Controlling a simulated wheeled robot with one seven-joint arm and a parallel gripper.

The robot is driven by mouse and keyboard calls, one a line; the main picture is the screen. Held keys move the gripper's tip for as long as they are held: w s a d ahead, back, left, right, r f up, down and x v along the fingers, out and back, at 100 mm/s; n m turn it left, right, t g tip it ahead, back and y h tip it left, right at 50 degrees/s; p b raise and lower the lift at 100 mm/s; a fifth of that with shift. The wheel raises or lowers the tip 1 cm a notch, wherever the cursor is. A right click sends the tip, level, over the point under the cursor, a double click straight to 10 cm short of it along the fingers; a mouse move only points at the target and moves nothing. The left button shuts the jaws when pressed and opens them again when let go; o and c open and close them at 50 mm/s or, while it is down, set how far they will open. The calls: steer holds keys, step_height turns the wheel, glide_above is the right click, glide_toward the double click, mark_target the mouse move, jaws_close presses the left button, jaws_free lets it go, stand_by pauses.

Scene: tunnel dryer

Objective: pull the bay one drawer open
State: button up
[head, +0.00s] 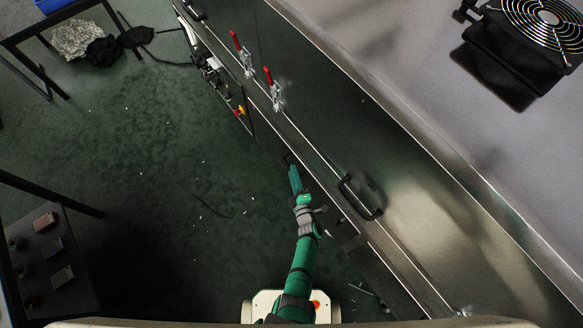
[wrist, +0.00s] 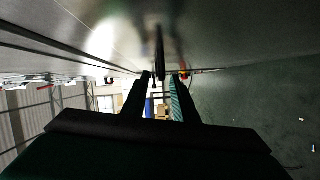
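The long steel side of the dryer (head: 325,118) runs diagonally through the head view. A large black bar handle (head: 361,198) sits on its face, to the right of my arm. My gripper (head: 289,163) points along the lower part of this side, and a small dark handle-like shape shows at its tip. In the wrist view my two fingers (wrist: 161,77) stand apart, with a gap between them. A dark upright bar (wrist: 159,45), likely a handle, shows in line with this gap. Contact cannot be told. No drawer shows pulled out; bay numbers cannot be read.
Two red-handled clamps (head: 273,92) and a metal mechanism (head: 208,68) sit along the dryer side farther up. A fan (head: 545,15) stands on the dryer top. A dark rack (head: 60,250) stands at left. The green floor (head: 160,190) between is mostly clear.

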steer(key=shift+x, duration=1.7)
steer(key=shift+a, duration=0.1)
steer(key=shift+c, duration=0.2)
jaws_close()
steer(key=shift+s, duration=0.15)
